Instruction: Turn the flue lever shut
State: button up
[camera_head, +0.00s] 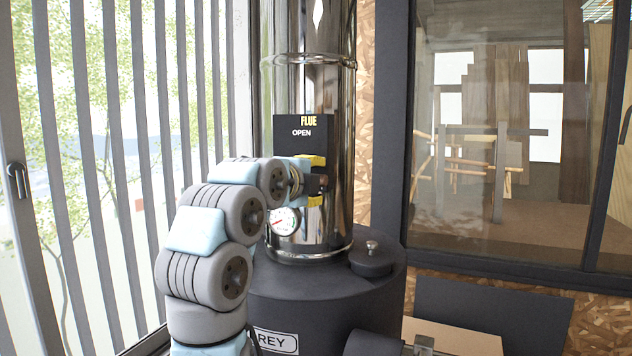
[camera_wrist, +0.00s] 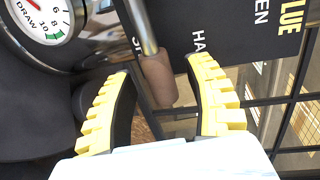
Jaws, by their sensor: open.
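The flue lever shows in the wrist view as a metal rod (camera_wrist: 146,30) with a brown handle (camera_wrist: 158,82). The rod crosses the black label plate (camera_wrist: 235,45) close to the partly hidden "SH" lettering, beside the "HA" lettering. My gripper (camera_wrist: 158,70) is open, its yellow ribbed fingers on either side of the handle, with gaps visible. In the head view my gripper (camera_head: 320,181) is at the steel flue pipe (camera_head: 325,100), just below the plate (camera_head: 305,138) marked FLUE and OPEN, with the brown handle (camera_head: 318,184) between the fingers. My gripper and arm hide the lower plate.
A round draw gauge (camera_head: 284,221) sits on the pipe just below my gripper; it also shows in the wrist view (camera_wrist: 40,25). The dark roaster body (camera_head: 320,290) and a knobbed cap (camera_head: 371,258) lie below. Slatted window bars (camera_head: 100,120) stand left, a framed window (camera_head: 510,140) right.

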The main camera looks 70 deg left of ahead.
jog(key=v, duration=1.1)
jog(key=shift+s+d, duration=0.2)
jog(key=shift+d, duration=0.05)
